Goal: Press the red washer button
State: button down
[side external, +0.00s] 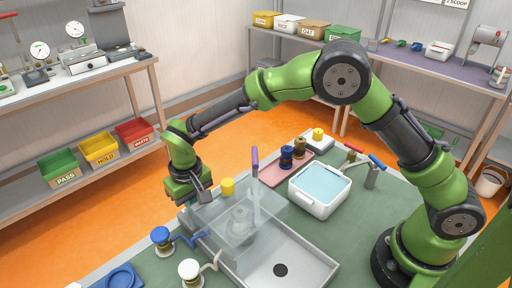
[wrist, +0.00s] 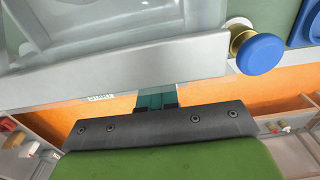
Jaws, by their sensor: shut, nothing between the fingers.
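I cannot make out a red washer button in either view. In the side view, a blue round-topped button on a brass stem (side external: 160,236) and a white one (side external: 189,270) stand at the front left, beside a clear-covered metal basin (side external: 300,265). A yellow-topped piece (side external: 227,186) stands behind the clear cover. My gripper (side external: 182,202) is at the basin's left rear corner, pointing down, with its tips partly hidden. In the wrist view, my gripper (wrist: 157,98) is shut and empty beside the basin's grey rim (wrist: 120,65). The blue button (wrist: 260,52) shows at the upper right.
A pink tray (side external: 285,168) holds dark spools. A blue tray (side external: 120,279) lies at the front left.

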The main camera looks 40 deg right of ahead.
notch_tip(320, 180, up, 14)
dwell(0.5)
dwell(0.4)
jog(key=s+d+r+m+t+y, duration=0.1)
jog(key=s+d+r+m+t, duration=0.1)
jog(key=s+d, duration=0.8)
jog(key=s+d+r+m+t+y, duration=0.1)
jog(key=s+d+r+t, duration=0.4)
jog(key=s+d, duration=0.5)
jog(key=shift+d+m, duration=0.5)
jog(key=shift+d, duration=0.25)
jog(key=shift+s, duration=0.1)
